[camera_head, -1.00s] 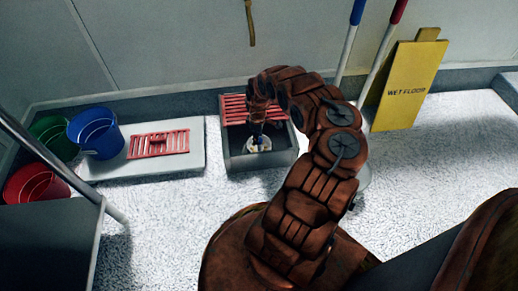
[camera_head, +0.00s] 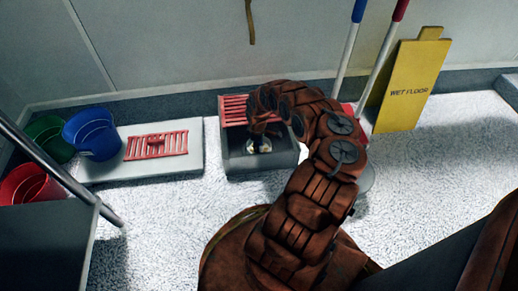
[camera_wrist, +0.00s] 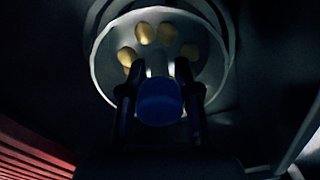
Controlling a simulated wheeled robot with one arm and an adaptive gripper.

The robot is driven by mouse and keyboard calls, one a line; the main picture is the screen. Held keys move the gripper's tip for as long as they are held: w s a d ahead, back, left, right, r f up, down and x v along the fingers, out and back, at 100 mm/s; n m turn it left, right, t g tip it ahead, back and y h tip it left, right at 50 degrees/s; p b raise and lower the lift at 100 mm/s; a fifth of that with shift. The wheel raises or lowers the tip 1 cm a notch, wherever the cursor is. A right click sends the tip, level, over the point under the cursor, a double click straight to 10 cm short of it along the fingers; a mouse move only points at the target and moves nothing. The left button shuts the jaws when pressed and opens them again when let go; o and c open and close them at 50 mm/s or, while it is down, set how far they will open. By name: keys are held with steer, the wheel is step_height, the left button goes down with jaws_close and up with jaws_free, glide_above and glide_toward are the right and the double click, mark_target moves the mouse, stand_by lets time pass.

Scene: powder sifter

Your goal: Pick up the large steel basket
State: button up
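The large steel basket (camera_wrist: 104,68) is a round, pale metal dish with yellowish holes in its floor, filling the top middle of the wrist view. A blue knob (camera_wrist: 158,105) stands on a post at its centre. The dark fingers of my gripper (camera_wrist: 159,82) flank the knob closely on both sides and appear shut on it. In the head view, a small pale part of the basket (camera_head: 264,146) shows inside the grey floor box (camera_head: 237,163). The fingertips are mostly hidden there behind my arm.
A red grate (camera_head: 236,106) lies at the back of the box. A second red grate (camera_head: 150,145) lies on a pale slab (camera_head: 120,172) at left, beside blue (camera_head: 91,133), green (camera_head: 48,135) and red (camera_head: 28,186) buckets. A yellow wet-floor sign (camera_head: 410,85) stands at right.

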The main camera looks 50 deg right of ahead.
jaws_close()
